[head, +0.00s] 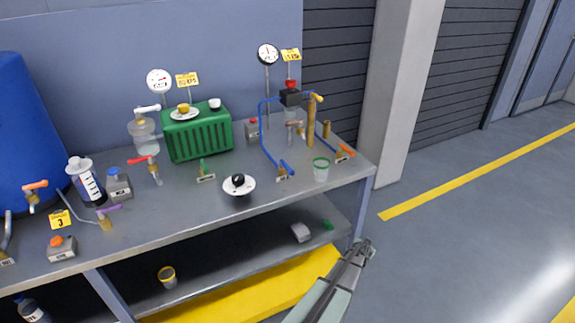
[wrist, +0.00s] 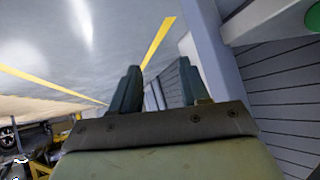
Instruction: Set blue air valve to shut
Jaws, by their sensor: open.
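A blue lever (head: 287,167) shows on the bench in the head view, beside the foot of a bent blue pipe (head: 262,125) and above a small label plate. I take this lever to be the blue air valve; at this size I cannot tell whether it is set open or shut. My gripper (head: 364,248) is low at the right front, beyond the bench's right end and well away from the lever. In the wrist view my gripper (wrist: 157,88) has its two dark fingers apart with nothing between them. The lever is not in the wrist view.
Open floor (head: 450,240) lies to the right.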

